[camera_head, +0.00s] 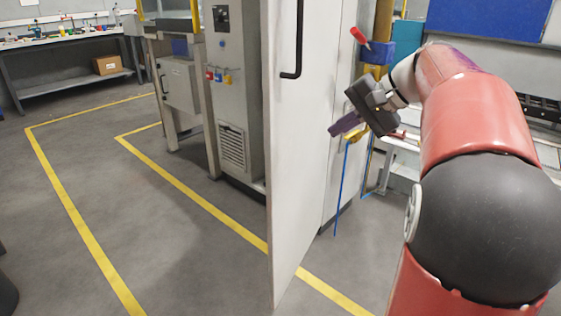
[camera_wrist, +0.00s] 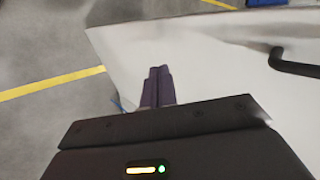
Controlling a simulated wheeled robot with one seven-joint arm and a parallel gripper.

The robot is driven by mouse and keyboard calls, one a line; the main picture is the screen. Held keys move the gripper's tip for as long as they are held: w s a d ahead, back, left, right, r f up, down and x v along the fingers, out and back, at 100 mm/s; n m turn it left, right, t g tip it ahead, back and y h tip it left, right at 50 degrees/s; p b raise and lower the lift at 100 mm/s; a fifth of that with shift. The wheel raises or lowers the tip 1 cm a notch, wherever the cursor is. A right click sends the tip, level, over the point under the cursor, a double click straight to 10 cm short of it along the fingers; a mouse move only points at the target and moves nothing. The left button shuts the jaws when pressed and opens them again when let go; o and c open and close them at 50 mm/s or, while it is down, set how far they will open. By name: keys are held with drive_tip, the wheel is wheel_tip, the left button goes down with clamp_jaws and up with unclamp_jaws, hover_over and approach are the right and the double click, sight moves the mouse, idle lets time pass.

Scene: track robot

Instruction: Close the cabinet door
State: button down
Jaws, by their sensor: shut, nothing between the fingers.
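The white cabinet door (camera_head: 305,150) stands open in the head view, its free vertical edge towards me. A black bar handle (camera_head: 292,40) is on its upper part. My gripper (camera_head: 338,128) is to the right of the door panel, on the side with the handle, with its dark purple fingers together and empty. In the wrist view, the fingers (camera_wrist: 157,83) appear over the pale door panel (camera_wrist: 210,75), and the handle (camera_wrist: 295,64) is at the right. I cannot tell whether the fingers touch the door. The cabinet's inside is not clearly seen.
A grey machine cabinet (camera_head: 235,100) stands left of the door. Yellow floor lines (camera_head: 185,187) cross the clear grey floor at left. A workbench (camera_head: 70,50) is at the back left. A blue box with a red-handled tool (camera_head: 376,52) is behind my gripper.

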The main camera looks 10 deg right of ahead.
approach(279, 150)
drive_tip(key=x, duration=0.5)
drive_tip(key=shift+s+d+f, duration=0.15)
drive_tip(key=shift+f, duration=0.2)
drive_tip(key=shift+w+a, duration=0.35)
drive_tip(key=shift+a, duration=0.05)
